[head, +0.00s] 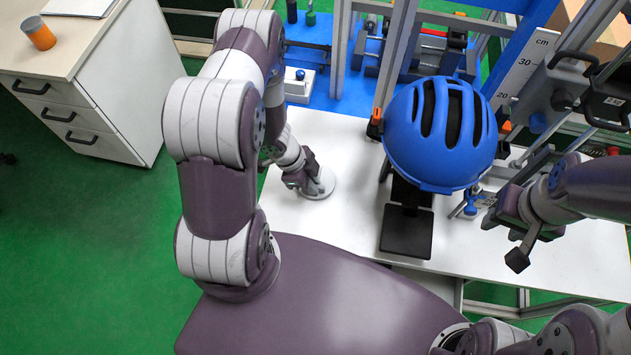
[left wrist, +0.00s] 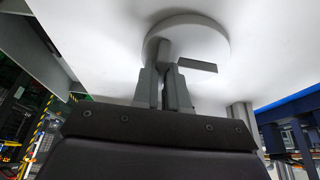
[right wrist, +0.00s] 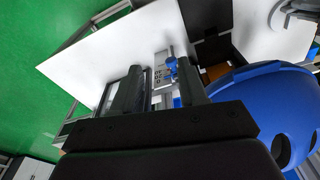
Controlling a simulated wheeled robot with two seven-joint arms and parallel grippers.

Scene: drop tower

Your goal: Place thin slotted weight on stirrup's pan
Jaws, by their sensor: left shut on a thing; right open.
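A pale round disc (head: 322,186), which looks like the thin slotted weight, is at the white table's left part. It also shows in the left wrist view (left wrist: 205,35). I cannot tell whether the disc touches the table. My right gripper (head: 522,238) is open and empty, right of the blue helmet (head: 440,130). I cannot make out the stirrup or its pan for certain.
A black plate (head: 405,238) lies below the helmet on the white table (head: 345,225). A small blue part (head: 470,208) stands right of it. The blue-framed tower (head: 500,60) rises behind. The table between disc and black plate is clear.

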